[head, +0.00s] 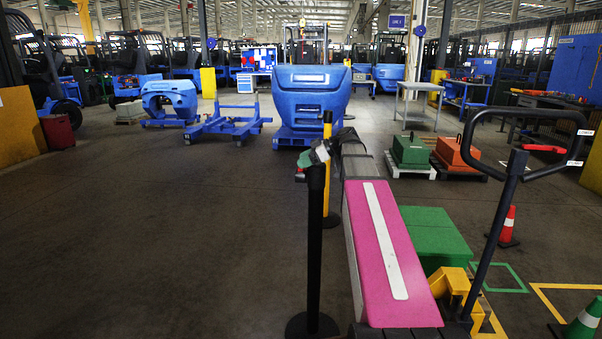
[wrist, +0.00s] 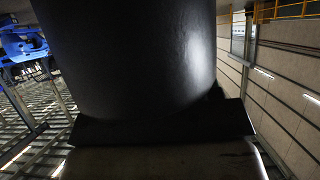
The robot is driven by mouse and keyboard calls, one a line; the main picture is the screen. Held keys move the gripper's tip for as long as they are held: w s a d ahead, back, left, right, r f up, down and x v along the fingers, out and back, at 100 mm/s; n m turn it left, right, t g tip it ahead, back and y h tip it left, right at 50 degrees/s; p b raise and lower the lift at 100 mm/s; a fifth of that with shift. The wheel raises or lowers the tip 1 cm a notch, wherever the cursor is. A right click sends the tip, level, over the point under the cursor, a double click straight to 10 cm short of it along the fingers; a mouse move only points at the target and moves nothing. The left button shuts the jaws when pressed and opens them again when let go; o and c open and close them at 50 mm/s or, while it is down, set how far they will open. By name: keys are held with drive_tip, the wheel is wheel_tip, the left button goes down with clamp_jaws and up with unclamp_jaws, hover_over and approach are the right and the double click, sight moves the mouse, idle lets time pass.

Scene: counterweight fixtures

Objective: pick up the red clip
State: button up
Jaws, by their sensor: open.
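I cannot make out a red clip for certain in either view. The wrist view is largely filled by a big dark cylinder (wrist: 135,55) above a dark flat edge, very close to the camera. No fingertips and no held thing show there.
Green blocks (head: 432,235), a yellow part (head: 455,285) and cones (head: 509,225) stand right.

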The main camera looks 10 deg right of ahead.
drive_tip(key=shift+x, duration=0.8)
drive_tip(key=c, duration=1.1)
drive_tip(key=shift+o, duration=0.2)
drive_tip(key=shift+r, duration=0.15)
